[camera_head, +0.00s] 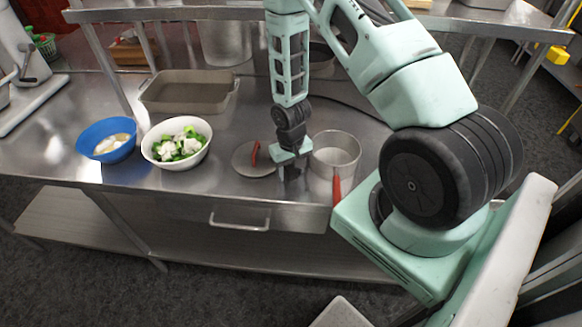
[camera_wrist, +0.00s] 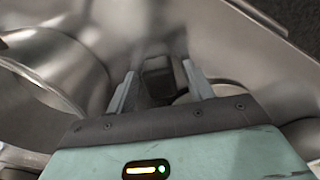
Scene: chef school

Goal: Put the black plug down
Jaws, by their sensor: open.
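My gripper (camera_head: 291,166) points down at the steel counter, between the saucepan and the lid. In the wrist view its two fingers (camera_wrist: 160,92) are spread apart. A small dark block, which looks like the black plug (camera_wrist: 157,70), sits between and just beyond the fingers. A gap shows beside it, and it seems to rest on the counter, though its underside is hidden. In the head view the plug is only a dark patch under the gripper and hard to separate from it.
A saucepan (camera_head: 336,147) with a red handle stands close right of my gripper; a round lid (camera_head: 248,171) lies close left. A white bowl (camera_head: 150,154) of vegetables, a blue bowl (camera_head: 83,146) and a baking tray (camera_head: 185,104) stand farther left. The counter's front edge is near.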

